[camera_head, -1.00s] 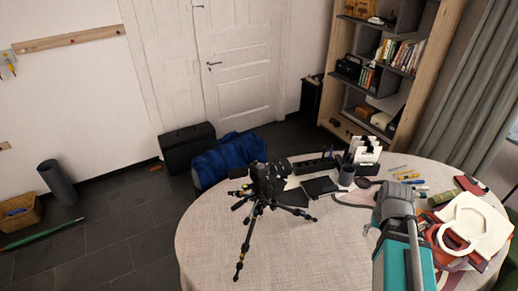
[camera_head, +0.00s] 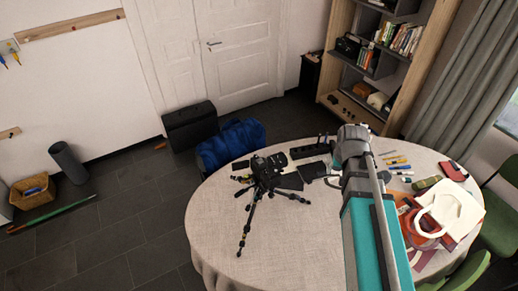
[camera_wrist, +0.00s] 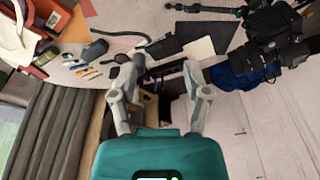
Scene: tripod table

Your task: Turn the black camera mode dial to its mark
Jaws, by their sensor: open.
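A black camera (camera_head: 268,168) sits on a small black tripod (camera_head: 250,215) on the round table, left of my arm in the head view. In the wrist view the camera (camera_wrist: 275,35) is at the upper right, with part of a tripod leg (camera_wrist: 205,9) beside it. The mode dial is too small to tell apart. My gripper (camera_wrist: 152,88) is open and empty in the wrist view, its two fingers apart. It is away from the camera and touches nothing that I can see. In the head view my arm hides the fingers.
The round table (camera_head: 290,240) has free room at its front left. A dark notebook (camera_head: 312,170) and a black power strip (camera_head: 310,151) lie behind the camera. Pens, a white bag (camera_head: 455,212) and folders crowd the right side. A blue bag (camera_head: 230,145) is behind the table.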

